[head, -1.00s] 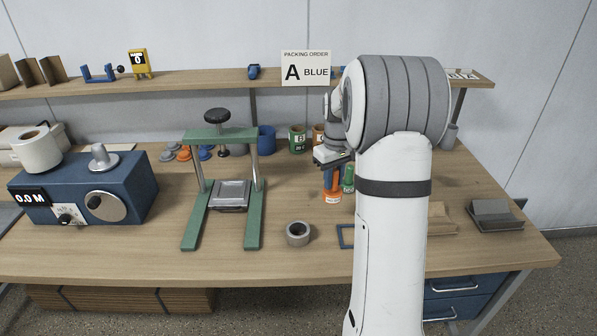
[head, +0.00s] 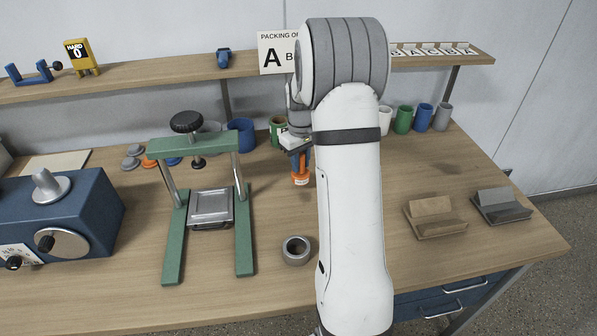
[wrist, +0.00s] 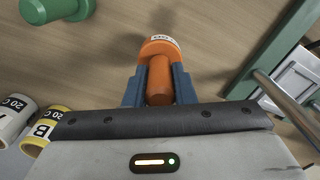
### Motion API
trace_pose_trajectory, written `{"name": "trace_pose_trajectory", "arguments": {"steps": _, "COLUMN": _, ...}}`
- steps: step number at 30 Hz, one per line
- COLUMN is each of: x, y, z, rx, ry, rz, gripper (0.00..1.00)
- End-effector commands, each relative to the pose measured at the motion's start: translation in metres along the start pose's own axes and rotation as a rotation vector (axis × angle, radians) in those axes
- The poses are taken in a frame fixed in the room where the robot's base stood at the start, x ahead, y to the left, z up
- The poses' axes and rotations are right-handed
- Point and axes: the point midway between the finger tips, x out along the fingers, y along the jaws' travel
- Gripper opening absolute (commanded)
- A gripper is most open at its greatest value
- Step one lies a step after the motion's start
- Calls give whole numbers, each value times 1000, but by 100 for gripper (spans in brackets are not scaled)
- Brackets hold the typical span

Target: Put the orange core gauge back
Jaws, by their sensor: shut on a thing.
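The orange core gauge (head: 300,178) hangs upright below my gripper (head: 297,150) in the head view, partly beside my arm. In the wrist view the gauge (wrist: 159,75) sits between the blue fingers of my gripper (wrist: 160,88), which are shut on its stem. Its wider orange base with a white label points to the wooden table. I cannot tell whether the base touches the table. A green gauge-like piece (wrist: 55,8) stands at the top left of the wrist view; my arm hides that spot in the head view.
A green press (head: 205,200) stands left of my gripper, and its frame (wrist: 280,50) shows in the wrist view. A grey ring (head: 296,250) lies in front. Several cups (head: 403,120) line the back. Two sloped blocks (head: 435,215) (head: 500,204) sit at the right.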

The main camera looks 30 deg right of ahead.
Motion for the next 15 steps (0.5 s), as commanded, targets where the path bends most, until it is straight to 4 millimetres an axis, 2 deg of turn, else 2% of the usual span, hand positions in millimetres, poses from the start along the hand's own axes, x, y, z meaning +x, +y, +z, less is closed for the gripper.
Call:
{"name": "trace_pose_trajectory", "arguments": {"steps": 9, "x": 36, "y": -1, "z": 0, "rx": -1, "ry": -2, "rz": -1, "gripper": 0}}
{"name": "trace_pose_trajectory", "arguments": {"steps": 15, "x": 40, "y": -1, "z": 0, "rx": -2, "ry": 1, "rz": 1, "gripper": 0}}
